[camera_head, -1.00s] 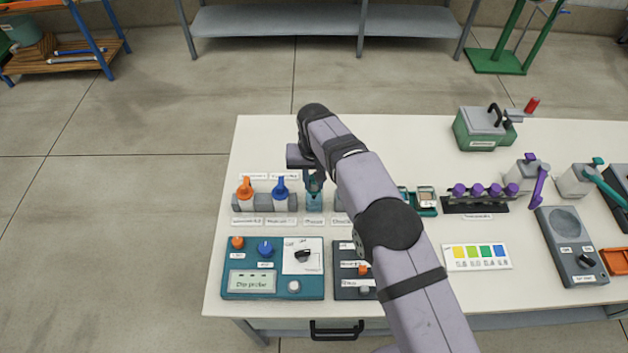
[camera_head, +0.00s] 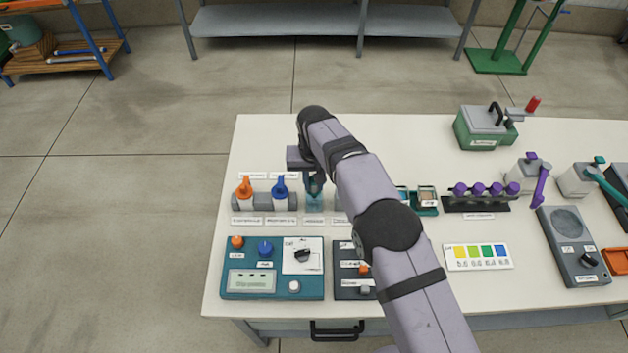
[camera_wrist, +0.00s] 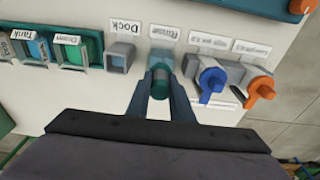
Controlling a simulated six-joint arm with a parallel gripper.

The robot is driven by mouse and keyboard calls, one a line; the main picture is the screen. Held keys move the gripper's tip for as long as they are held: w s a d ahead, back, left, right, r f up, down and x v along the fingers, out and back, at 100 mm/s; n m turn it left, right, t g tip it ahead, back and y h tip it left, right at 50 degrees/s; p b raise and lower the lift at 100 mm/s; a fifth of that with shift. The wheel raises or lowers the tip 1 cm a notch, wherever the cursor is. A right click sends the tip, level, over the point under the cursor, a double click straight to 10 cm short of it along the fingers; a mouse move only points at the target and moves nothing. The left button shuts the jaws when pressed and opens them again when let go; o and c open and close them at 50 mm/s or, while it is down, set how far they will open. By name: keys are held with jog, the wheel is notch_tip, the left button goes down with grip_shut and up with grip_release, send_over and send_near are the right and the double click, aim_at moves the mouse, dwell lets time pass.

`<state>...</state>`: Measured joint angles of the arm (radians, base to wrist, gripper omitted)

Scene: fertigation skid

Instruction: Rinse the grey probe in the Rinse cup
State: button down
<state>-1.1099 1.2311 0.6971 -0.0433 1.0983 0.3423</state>
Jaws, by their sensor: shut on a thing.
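My gripper (camera_wrist: 160,88) is shut on a probe (camera_wrist: 160,82), whose handle looks dark green rather than grey in the wrist view. The Rinse cup (camera_wrist: 164,62), a pale teal square cup with a "Rinse" label, is directly at the probe's far end; it also shows in the head view (camera_head: 314,204) below my gripper (camera_head: 313,184). The probe's lower end is hidden, so I cannot tell how deep it sits in the cup. The Dock holder (camera_wrist: 121,54) beside the cup looks empty.
A meter with a display (camera_head: 252,280) lies in front. Teal containers (camera_wrist: 72,50) stand on the Dock's other side.

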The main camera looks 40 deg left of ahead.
jog(key=shift+r, duration=0.1)
jog(key=shift+r+p, duration=2.75)
jog(key=shift+r, duration=1.5)
jog(key=w+d+r+m, duration=0.1)
jog(key=w+d, duration=0.4)
jog(key=d, duration=0.3)
jog(key=w+d+m, duration=0.2)
jog(key=w+d, duration=0.4)
jog(key=d, duration=0.3)
jog(key=w+d+r+m, duration=0.1)
jog(key=w+d, duration=0.4)
jog(key=d, duration=0.3)
jog(key=s+d+m, duration=0.2)
jog(key=s+d, duration=0.2)
jog(key=d, duration=1.1)
jog(key=s+d+m+h, duration=0.1)
jog(key=s+d+m, duration=0.2)
jog(key=d, duration=1.2)
jog(key=shift+s+f, duration=0.2)
jog(key=shift+s, duration=0.15)
